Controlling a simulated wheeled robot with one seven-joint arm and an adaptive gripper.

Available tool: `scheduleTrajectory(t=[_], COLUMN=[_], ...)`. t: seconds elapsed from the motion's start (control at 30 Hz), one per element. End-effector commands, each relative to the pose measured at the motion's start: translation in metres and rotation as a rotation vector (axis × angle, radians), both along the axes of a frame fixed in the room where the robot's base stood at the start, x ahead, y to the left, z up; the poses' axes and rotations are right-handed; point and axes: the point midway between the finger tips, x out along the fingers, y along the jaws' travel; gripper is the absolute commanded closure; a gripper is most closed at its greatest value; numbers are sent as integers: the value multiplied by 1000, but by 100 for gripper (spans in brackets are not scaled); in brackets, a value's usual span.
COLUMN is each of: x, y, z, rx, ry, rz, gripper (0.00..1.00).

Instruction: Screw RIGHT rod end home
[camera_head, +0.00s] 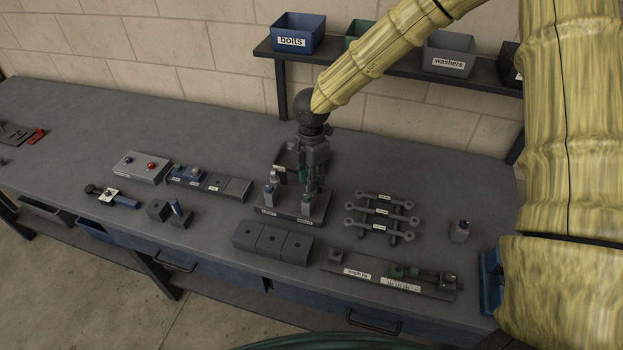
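My gripper (311,185) points down over the right part of a dark fixture plate (287,212) in the middle of the bench. The finger gap is too small to read.
A rack of links with ringed ends (381,209) lies right of the fixture. Dark blocks (272,243) and a labelled gauge plate (375,272) lie in front. A tray (207,184) is at left. Bins, including bolts (298,33), stand on the shelf behind.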

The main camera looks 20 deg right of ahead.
Motion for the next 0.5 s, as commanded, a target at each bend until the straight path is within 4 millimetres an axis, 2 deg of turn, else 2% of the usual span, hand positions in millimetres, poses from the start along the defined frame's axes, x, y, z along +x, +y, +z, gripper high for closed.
scheduleTrajectory(t=[0.03,0.13,0.5], x=[2,2,1], y=[0,0,0], z=[2,2,3], rx=[0,0,0], ry=[-5,-4,-1], rz=[2,5,7], gripper=[67,50,50])
